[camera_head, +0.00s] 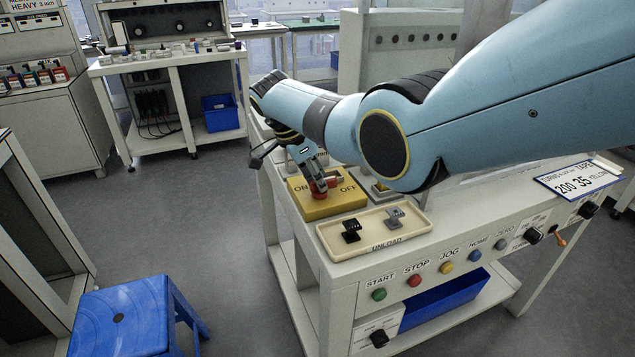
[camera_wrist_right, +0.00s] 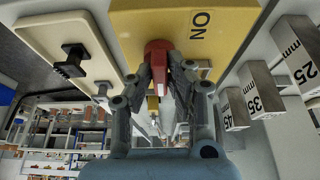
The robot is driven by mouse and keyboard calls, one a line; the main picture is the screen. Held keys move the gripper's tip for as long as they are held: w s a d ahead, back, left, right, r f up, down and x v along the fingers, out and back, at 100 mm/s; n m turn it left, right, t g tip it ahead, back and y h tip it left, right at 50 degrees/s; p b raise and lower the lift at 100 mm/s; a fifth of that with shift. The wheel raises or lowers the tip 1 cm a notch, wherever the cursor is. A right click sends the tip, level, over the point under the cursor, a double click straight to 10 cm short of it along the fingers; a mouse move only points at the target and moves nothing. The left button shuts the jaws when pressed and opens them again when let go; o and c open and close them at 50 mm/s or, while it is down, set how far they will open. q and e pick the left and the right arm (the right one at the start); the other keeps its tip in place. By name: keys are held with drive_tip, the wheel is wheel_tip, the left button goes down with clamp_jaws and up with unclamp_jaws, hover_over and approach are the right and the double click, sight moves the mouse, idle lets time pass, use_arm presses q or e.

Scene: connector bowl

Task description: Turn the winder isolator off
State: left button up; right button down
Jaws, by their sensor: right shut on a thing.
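The winder isolator is a yellow box (camera_head: 330,207) on the machine top, with ON lettered at its left and OFF at its right. It also fills the upper part of the right wrist view (camera_wrist_right: 190,20), where ON shows. Its red handle (camera_wrist_right: 157,48) stands out from the yellow face. My right gripper (camera_head: 318,182) reaches down over the box and is shut on the red handle, with fingers on both sides of it in the wrist view (camera_wrist_right: 165,68). The fingers partly cover the handle, so its exact angle is hard to tell. My left gripper is not in view.
A cream UNLOAD tray (camera_head: 375,243) with a black and a grey connector lies in front of the box. Coloured buttons and knobs line the machine's front panel (camera_head: 430,275). Metal blocks marked in mm (camera_wrist_right: 260,88) stand near my right gripper. A blue stool (camera_head: 120,315) stands at lower left.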

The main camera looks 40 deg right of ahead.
drive_tip(key=shift+s+f, duration=0.15)
drive_tip(key=shift+f, duration=0.05)
drive_tip(key=c, duration=1.3)
unclamp_jaws()
drive_tip(key=shift+r, duration=0.1)
drive_tip(key=shift+r, duration=0.15)
drive_tip(key=v, duration=1.1)
drive_tip(key=shift+w+a+r, duration=0.15)
drive_tip(key=shift+w+r, duration=0.1)
drive_tip(key=shift+f, duration=0.1)
